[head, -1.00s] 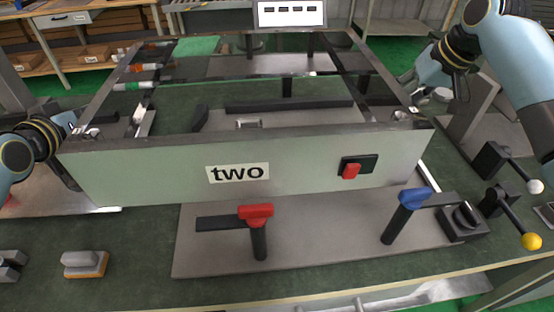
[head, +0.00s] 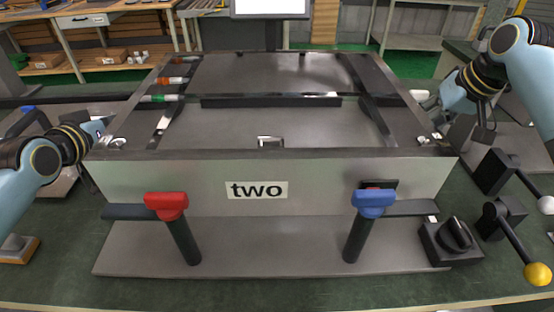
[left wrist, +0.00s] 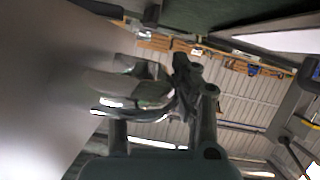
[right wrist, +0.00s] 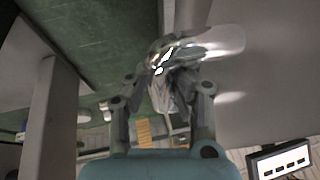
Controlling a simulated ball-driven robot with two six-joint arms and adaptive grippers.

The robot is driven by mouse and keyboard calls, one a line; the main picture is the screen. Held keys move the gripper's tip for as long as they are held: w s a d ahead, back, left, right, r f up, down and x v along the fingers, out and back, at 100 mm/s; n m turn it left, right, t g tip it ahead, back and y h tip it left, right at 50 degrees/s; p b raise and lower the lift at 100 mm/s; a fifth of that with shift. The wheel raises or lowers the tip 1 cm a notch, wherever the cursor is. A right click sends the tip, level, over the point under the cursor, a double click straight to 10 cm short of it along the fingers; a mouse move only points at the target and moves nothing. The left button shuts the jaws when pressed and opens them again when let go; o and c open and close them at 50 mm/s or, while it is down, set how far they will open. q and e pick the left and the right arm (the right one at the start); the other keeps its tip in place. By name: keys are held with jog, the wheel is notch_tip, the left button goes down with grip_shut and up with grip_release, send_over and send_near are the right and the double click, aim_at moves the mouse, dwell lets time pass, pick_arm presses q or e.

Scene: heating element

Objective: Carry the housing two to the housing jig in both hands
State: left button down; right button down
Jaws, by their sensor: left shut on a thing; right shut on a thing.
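The housing two (head: 310,187) is a large grey open frame with a "two" label on its front wall. It appears level over the grey plate of the housing jig (head: 270,262); whether it touches the plate is hard to tell. The jig's red-handled clamp (head: 166,204) and blue-handled clamp (head: 373,202) stand in front of the wall. My left gripper (head: 104,140) is shut on the housing's left side, and its fingers show in the left wrist view (left wrist: 160,95). My right gripper (head: 428,132) is shut on the right side, also seen in the right wrist view (right wrist: 165,75).
Black levers with a white knob (head: 546,205) and a yellow knob (head: 537,274) stand at the right. A grey and orange block (head: 18,249) lies at the left. A screen (head: 268,8) stands behind the housing. Green table surface shows in front.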

pick_arm(q)
jog(key=shift+w+a+r, duration=0.1)
jog(key=shift+a+r, duration=0.1)
jog(key=shift+r, duration=0.05)
pick_arm(e)
jog(key=shift+w+d+r, duration=0.1)
jog(key=shift+r, duration=0.15)
pick_arm(q)
jog(key=shift+d+f, duration=0.1)
jog(key=shift+f, duration=0.05)
pick_arm(e)
jog(key=shift+d+f, duration=0.1)
jog(key=shift+f, duration=0.1)
